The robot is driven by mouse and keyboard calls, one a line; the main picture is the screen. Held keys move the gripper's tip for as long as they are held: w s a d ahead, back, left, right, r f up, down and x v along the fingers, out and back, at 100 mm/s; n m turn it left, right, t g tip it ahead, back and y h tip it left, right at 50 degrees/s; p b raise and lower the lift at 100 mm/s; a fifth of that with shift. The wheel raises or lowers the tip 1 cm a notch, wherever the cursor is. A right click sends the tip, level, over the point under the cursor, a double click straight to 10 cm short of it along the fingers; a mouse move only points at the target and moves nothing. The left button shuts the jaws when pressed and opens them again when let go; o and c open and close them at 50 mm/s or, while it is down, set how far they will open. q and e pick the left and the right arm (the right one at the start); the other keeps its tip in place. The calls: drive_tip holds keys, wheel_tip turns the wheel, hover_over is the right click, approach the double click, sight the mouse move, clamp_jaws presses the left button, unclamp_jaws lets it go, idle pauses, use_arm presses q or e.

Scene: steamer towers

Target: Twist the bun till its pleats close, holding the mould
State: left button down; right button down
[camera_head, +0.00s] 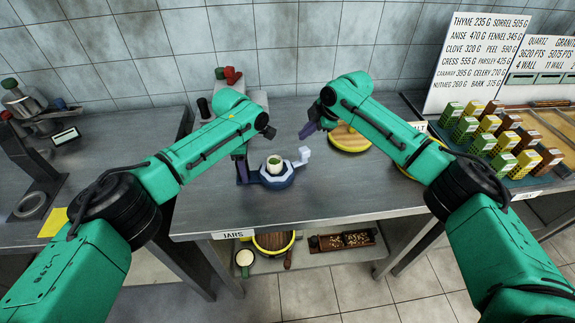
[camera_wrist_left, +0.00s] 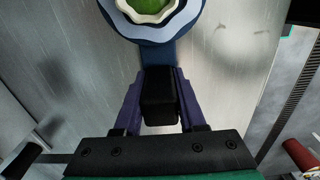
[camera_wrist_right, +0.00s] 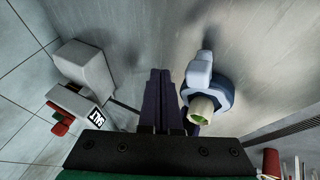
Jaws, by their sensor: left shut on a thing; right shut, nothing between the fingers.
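The mould (camera_head: 277,181) is a dark blue dish on the steel table, with a pale blue-white arm (camera_head: 304,154) standing up at its right side. The bun (camera_head: 275,165), cream with a green top, sits upright in the mould. It also shows in the left wrist view (camera_wrist_left: 152,8) and the right wrist view (camera_wrist_right: 202,108). My left gripper (camera_head: 243,172) is shut on the mould's dark handle (camera_wrist_left: 158,98) at its left side. My right gripper (camera_head: 308,130) is shut and empty, above and behind the pale arm, apart from the bun.
A grey block-like device (camera_wrist_right: 85,65) stands behind my left arm. The table in front of the mould is clear.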

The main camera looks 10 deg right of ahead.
wheel_tip(320, 180, down, 4)
drive_tip(key=shift+f, duration=0.1)
idle(1.9)
